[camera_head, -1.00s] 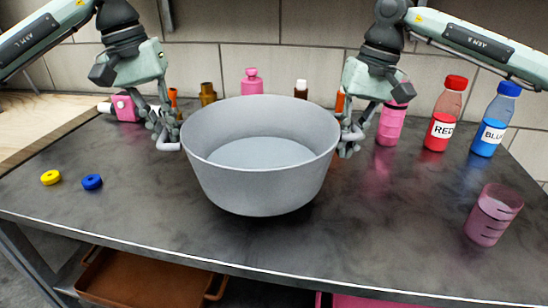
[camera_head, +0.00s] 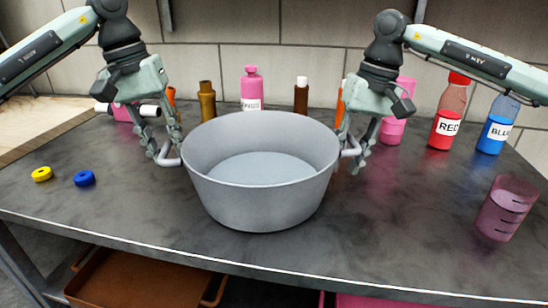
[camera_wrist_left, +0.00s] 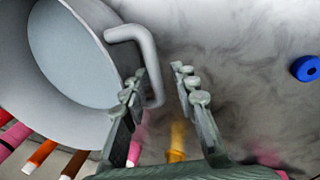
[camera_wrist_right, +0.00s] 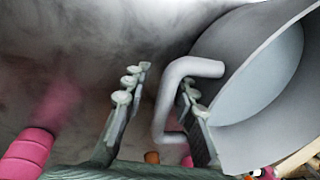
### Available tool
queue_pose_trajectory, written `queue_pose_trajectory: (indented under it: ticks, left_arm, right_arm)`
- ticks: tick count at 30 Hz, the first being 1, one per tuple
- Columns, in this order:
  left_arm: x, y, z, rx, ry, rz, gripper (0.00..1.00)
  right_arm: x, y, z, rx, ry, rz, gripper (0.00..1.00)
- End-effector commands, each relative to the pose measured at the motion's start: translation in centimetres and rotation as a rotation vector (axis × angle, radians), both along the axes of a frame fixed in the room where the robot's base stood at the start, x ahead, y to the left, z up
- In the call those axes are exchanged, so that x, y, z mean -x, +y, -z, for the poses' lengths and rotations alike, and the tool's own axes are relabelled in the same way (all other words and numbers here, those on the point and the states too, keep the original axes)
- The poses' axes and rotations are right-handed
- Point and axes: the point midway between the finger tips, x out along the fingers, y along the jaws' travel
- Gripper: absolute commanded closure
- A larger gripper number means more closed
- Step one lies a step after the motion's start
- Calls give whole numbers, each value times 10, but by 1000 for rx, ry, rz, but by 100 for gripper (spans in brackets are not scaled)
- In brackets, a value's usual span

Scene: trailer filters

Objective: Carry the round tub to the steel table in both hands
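The round grey tub (camera_head: 260,200) is upright and empty on the dark steel table (camera_head: 400,235), near the middle; its base appears to rest on the top. My left gripper (camera_head: 168,150) is at the tub's left handle (camera_wrist_left: 150,60). In the left wrist view its fingers (camera_wrist_left: 160,95) are apart, with the handle bar between them. My right gripper (camera_head: 352,152) is at the right handle (camera_wrist_right: 165,110). In the right wrist view its fingers (camera_wrist_right: 160,90) are also apart, one on each side of the bar.
Yellow (camera_head: 42,174) and blue (camera_head: 85,178) rings lie left of the tub. Several bottles stand behind it, with a red bottle (camera_head: 447,120) and a blue bottle (camera_head: 495,125) at right. A pink cup (camera_head: 507,210) stands at front right. A brown tray (camera_head: 130,280) is below.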

Motion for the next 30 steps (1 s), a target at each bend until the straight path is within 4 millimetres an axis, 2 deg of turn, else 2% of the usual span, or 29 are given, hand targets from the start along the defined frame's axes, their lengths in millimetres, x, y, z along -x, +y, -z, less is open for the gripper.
queue_pose_trajectory:
  ticks: [11,22,30]
  left_arm:
    - [0,-1,-7,3,-3,3,69]
    - [0,9,-60,3,-4,2,69]
    - [1,14,-79,1,0,2,69]
  right_arm:
    - [0,2,0,-3,-1,-4,70]
    - [1,3,0,-4,-1,-6,70]
    - [0,3,-4,-4,-2,-6,70]
